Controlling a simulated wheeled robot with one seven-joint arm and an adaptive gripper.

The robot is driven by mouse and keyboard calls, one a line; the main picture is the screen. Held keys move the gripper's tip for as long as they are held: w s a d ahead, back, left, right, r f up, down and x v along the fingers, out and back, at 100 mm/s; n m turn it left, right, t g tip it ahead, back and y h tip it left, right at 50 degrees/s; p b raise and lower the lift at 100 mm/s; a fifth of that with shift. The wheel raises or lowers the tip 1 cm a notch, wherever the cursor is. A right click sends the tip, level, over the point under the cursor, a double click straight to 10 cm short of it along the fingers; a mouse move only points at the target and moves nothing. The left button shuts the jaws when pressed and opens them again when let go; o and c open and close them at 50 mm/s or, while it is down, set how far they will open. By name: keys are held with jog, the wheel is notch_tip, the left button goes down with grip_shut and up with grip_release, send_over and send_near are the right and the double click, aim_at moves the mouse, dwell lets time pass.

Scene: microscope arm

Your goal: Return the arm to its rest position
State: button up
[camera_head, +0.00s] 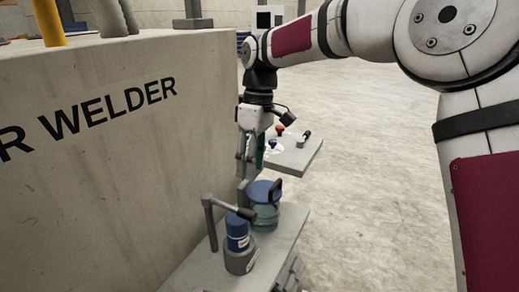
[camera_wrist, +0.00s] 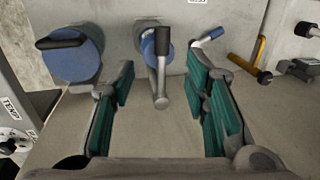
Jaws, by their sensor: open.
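A grey crank-shaped lever arm (camera_head: 222,206) with a dark grip sits on a blue and grey cylindrical post on the bench. In the wrist view the lever arm (camera_wrist: 160,85) shows in the gap between my fingers, beyond or below them; no contact is visible. My gripper (camera_head: 246,165) points down above the bench, behind the post in the head view. In the wrist view my gripper (camera_wrist: 168,95) is open, its teal finger pads wide apart with nothing held. Which part the task calls the arm is not certain from these frames.
A round pot with a blue lid and black handle (camera_head: 264,193) stands close to the post. A large concrete block marked WELDER (camera_head: 90,140) rises at the left. A grey shelf with small knobs (camera_head: 300,157) lies behind my gripper. Open floor (camera_head: 380,180) is at right.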

jog(key=s+d+r+m+t+h, duration=0.1)
jog(key=s+d+r+m+t, duration=0.1)
jog(key=s+d+r+m, duration=0.4)
jog(key=s+d+r+m+t, duration=0.1)
jog(key=s+d+r, duration=0.2)
jog(key=s+d, duration=0.65)
jog(key=s+d+f+m+t+p, duration=0.1)
jog(key=s+d+f+m+t, duration=0.2)
jog(key=s+d+m, duration=0.3)
jog(key=s+d+f, duration=0.1)
jog(key=s+d, duration=0.3)
jog(key=s, duration=0.4)
jog(key=shift+d+m+p, duration=0.3)
jog(key=shift+a, duration=0.15)
